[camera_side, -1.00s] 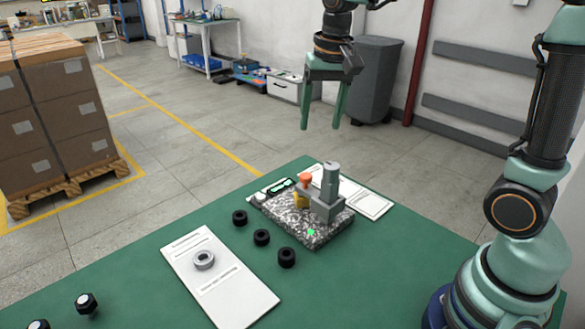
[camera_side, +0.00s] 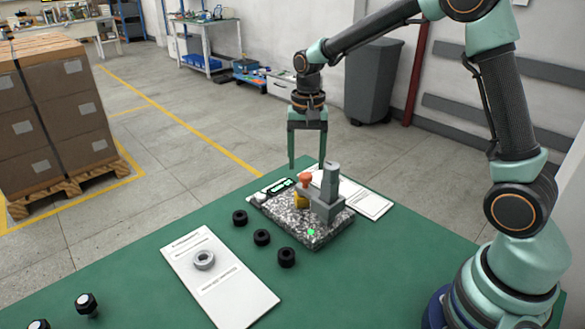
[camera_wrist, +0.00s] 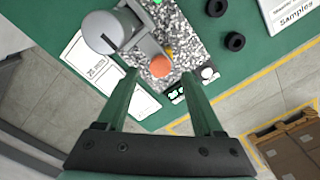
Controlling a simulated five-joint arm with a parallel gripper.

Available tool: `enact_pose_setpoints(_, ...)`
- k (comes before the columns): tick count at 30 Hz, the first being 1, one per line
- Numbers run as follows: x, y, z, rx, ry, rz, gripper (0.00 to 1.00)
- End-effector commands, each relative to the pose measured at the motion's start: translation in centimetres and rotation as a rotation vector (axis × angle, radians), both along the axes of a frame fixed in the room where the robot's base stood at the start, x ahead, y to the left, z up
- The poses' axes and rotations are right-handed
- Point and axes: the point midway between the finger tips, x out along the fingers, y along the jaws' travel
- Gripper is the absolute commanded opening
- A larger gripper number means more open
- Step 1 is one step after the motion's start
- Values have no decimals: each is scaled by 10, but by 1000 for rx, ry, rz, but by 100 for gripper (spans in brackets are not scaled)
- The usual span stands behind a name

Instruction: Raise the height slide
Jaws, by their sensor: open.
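A grey height stand (camera_side: 330,182) rises from a speckled granite plate (camera_side: 318,238). An orange knob (camera_side: 305,177) sits above a yellow part (camera_side: 300,200) beside the grey column; I cannot tell exactly which piece is the slide. My gripper (camera_side: 307,167) points down, open, with its fingertips just above and behind the orange knob in the side view. In the wrist view my gripper (camera_wrist: 160,76) is open and empty, and the orange knob (camera_wrist: 160,66) shows between the fingertips. The grey stand (camera_wrist: 104,32) is left of the knob there.
Several black rings (camera_side: 262,237) lie on the green table (camera_side: 380,262) in front of the plate. A white sheet (camera_side: 232,283) carries a grey ring (camera_side: 204,260). A printed card (camera_side: 372,203) lies behind the plate. A small display (camera_side: 280,187) sits at the plate's far edge.

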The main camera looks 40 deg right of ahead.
Motion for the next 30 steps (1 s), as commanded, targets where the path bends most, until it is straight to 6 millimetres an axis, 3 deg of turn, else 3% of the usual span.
enact_pose_setpoints(7,0,0,-28,0,1,0,69)
enact_pose_setpoints(18,0,0,-32,0,-1,1,69)
enact_pose_setpoints(23,0,0,-32,0,-1,1,7)
enact_pose_setpoints(24,0,0,-32,0,-1,1,0)
enact_pose_setpoints(30,0,0,-32,0,0,1,0)
